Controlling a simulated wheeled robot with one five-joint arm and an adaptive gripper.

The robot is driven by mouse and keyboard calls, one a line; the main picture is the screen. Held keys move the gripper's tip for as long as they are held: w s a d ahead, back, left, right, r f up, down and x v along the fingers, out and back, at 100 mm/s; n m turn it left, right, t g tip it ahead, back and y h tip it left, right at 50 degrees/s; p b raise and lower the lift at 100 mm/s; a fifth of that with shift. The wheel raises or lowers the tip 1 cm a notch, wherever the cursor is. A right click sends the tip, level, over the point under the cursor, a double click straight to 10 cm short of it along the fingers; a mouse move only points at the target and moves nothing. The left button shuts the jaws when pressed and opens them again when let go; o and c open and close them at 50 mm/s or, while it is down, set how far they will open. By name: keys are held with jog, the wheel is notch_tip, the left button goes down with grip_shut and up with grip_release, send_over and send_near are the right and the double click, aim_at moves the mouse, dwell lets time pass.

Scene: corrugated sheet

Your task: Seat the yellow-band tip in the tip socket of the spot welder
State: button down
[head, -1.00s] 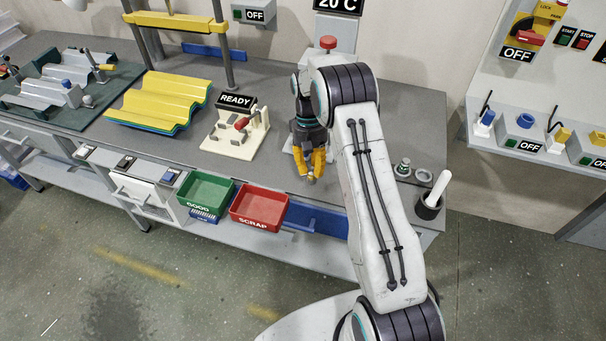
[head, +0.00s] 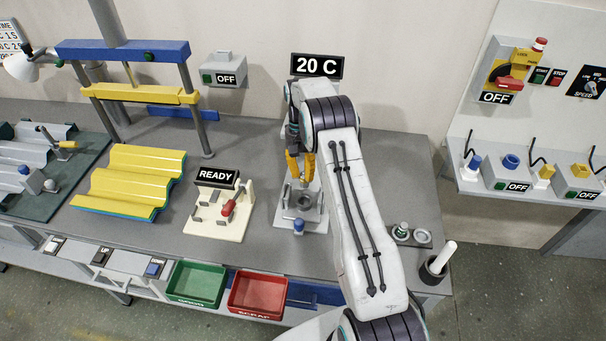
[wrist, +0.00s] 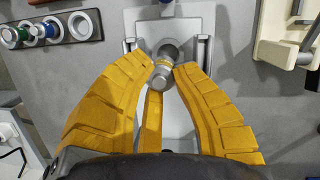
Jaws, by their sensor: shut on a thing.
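In the head view my gripper (head: 300,172) is over the rear part of the spot welder, and the tip is too small to make out. The spot welder's pale base (head: 316,217) stands on the bench, with a grey round part (head: 303,202) and a blue knob at its front. Its frame (wrist: 203,55) shows behind the fingers in the wrist view. I cannot make out the tip socket; my arm and fingers hide much of the welder.
A cream fixture (head: 220,222) marked READY with a red-handled clamp stands just left of the welder. A tip rack (head: 412,236) and a dark cup (head: 432,270) are to the right. Green (head: 197,287) and red (head: 258,293) bins hang at the front edge.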

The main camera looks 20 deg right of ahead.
aim_at(304, 186)
dwell(0.4)
jog(key=shift+f+b, duration=2.3)
jog(key=shift+f, duration=0.6)
jog(key=shift+f+b, duration=1.25)
jog(key=shift+f, duration=0.4)
jog(key=c, duration=1.1)
grip_release()
jog(key=v, duration=0.7)
jog(key=shift+r, duration=0.25)
